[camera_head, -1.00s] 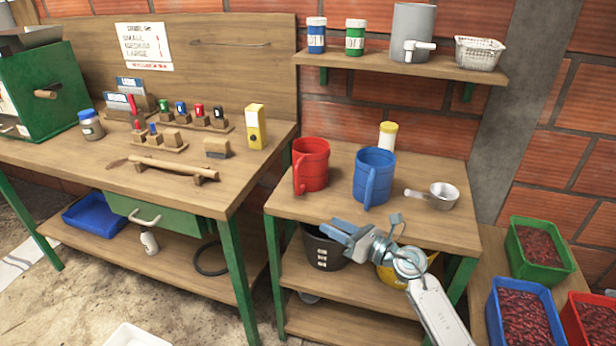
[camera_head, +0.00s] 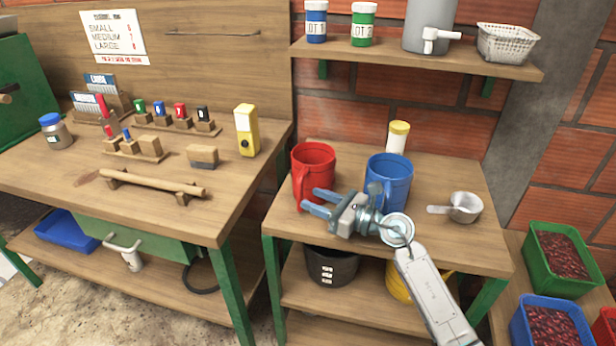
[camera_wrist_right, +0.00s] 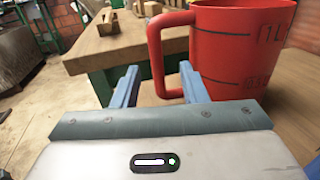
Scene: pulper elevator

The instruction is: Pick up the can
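No thing here is plainly marked as the can; two jug-like measuring vessels stand upright on the right table. The red one (camera_head: 315,160) is at the left, its handle facing forward. The blue one (camera_head: 391,172) is to its right, partly behind my right gripper. My right gripper (camera_head: 308,201) is open and empty in front of the red vessel, its fingers pointing left near the handle. In the right wrist view, the red vessel (camera_wrist_right: 232,50) is close at the right. Its handle shows between and just beyond the two fingertips (camera_wrist_right: 160,72); contact cannot be told. My left gripper is not in view.
A yellow-capped jar (camera_head: 398,138) and a metal scoop (camera_head: 464,208) share the tabletop. A shelf (camera_head: 420,62) hangs above. The left workbench (camera_head: 75,182) holds small tools and a yellow box (camera_head: 246,131). Bins of red cherries (camera_head: 560,255) stand at the right.

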